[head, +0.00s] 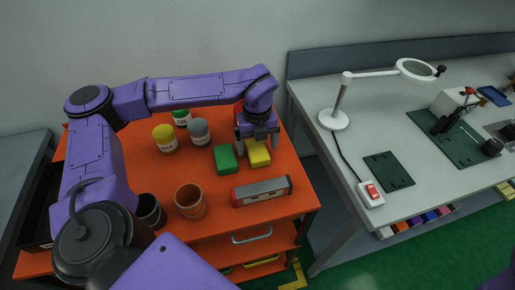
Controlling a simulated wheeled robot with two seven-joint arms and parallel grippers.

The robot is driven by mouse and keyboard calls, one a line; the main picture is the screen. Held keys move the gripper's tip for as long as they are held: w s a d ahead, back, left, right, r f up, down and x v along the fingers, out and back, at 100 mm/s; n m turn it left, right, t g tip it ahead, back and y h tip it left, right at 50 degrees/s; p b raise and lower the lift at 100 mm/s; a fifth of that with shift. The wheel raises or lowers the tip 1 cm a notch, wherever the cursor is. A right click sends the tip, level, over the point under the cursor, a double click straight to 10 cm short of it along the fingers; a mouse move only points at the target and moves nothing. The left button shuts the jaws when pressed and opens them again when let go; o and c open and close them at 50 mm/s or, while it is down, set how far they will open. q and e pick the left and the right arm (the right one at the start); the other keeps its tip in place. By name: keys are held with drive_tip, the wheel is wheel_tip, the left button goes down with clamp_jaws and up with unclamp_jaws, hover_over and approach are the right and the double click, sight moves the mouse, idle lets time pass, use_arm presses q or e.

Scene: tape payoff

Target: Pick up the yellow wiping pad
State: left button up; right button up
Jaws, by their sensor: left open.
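The yellow wiping pad (259,156) lies on the orange cart top (275,218), right of a green pad (226,159). My left gripper (259,148) points down at the yellow pad from above, its fingers at the pad's far part. It is open. Whether the fingers touch the pad or straddle it cannot be told from this view. The left arm arches over the cart from the left. My right gripper does not show.
Close by stand an oil can (181,118), a yellow-lidded jar (165,139), a grey-lidded jar (199,132), a copper cup (190,202), a dark cup (151,211) and a red-grey box (262,191). A grey bench (360,135) with a lamp (334,119) stands right.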

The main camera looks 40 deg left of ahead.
sight(249, 158)
use_arm(q)
drive_tip(key=shift+w+f, duration=0.25)
drive_tip(key=shift+f, duration=0.65)
drive_tip(key=shift+s+r, duration=0.2)
drive_tip(key=shift+s, duration=0.25)
drive_tip(key=shift+w, duration=0.15)
drive_tip(key=c, duration=1.2)
drive_tip(key=shift+r, duration=0.25)
wheel_tip(249, 158, up, 3)
drive_tip(key=shift+f+b, duration=0.1)
drive_tip(key=shift+b, duration=0.2)
drive_tip(key=s+r, duration=0.2)
drive_tip(key=s+r+b, duration=0.1)
drive_tip(key=s+r, duration=0.1)
drive_tip(key=shift+d+r, duration=0.1)
drive_tip(key=shift+r, duration=0.15)
drive_tip(key=s+r, duration=0.1)
drive_tip(key=s, duration=0.2)
drive_tip(key=s+r+b, duration=0.1)
drive_tip(key=s+r, duration=0.1)
drive_tip(key=s, duration=0.1)
drive_tip(key=s+r+b, duration=0.1)
drive_tip(key=s+r, duration=0.1)
drive_tip(key=s, duration=0.2)
drive_tip(key=shift+d+r, duration=0.1)
drive_tip(key=shift+d, duration=0.15)
